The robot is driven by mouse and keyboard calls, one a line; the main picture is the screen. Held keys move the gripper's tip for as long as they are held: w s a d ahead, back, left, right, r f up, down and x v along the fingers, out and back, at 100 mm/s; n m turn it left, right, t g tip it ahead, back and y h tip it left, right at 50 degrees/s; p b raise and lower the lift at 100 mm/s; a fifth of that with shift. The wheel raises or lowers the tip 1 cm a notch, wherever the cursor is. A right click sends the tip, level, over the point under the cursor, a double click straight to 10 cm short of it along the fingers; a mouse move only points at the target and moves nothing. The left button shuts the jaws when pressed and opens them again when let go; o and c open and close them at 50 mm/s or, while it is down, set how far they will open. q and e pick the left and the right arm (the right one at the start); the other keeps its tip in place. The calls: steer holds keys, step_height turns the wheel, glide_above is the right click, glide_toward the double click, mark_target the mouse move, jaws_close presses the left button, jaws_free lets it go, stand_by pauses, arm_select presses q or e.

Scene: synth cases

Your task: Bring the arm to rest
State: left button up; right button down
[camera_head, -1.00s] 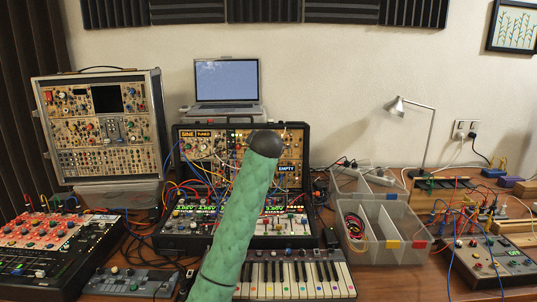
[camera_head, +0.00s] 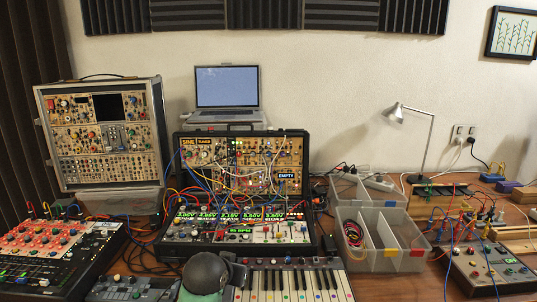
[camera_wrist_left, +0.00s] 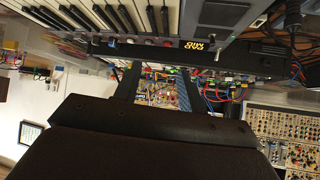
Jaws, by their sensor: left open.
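My left gripper (camera_wrist_left: 156,80) shows in the left wrist view with its two dark fingers apart and nothing between them. Cables and a synth panel show behind the gap. In the head view, a rounded dark end of my arm with a green part (camera_head: 204,277) is low at the bottom edge, in front of the left end of the keyboard (camera_head: 300,281). The fingers cannot be made out there. The keyboard also shows at the top of the left wrist view (camera_wrist_left: 125,18). My right gripper is in neither view.
An open synth case (camera_head: 240,240) full of patch cables stands behind the keyboard. A red-panelled synth (camera_head: 50,245) is at left, a tall rack (camera_head: 105,135) behind it. Clear bins (camera_head: 385,262), a lamp (camera_head: 428,140) and a control box (camera_head: 490,268) crowd the right.

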arm_select(q)
steer(key=s+a+f+g+p, duration=0.1)
steer(key=s+f+g, duration=0.1)
steer(key=s+f, duration=0.6)
steer(key=s+a+f+g+p, duration=0.1)
steer(key=s+f, duration=0.6)
steer(key=s, duration=0.9)
steer(key=s+a+f+g+p, duration=0.2)
steer(key=s+f+g, duration=0.2)
steer(key=s+f, duration=0.4)
steer(key=shift+s+a+f+n+y, duration=0.3)
steer(key=shift+s+a+f+n, duration=0.1)
steer(key=shift+s, duration=1.95)
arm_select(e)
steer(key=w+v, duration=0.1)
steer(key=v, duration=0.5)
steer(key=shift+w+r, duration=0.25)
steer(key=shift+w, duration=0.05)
arm_select(q)
steer(key=shift+d, duration=0.1)
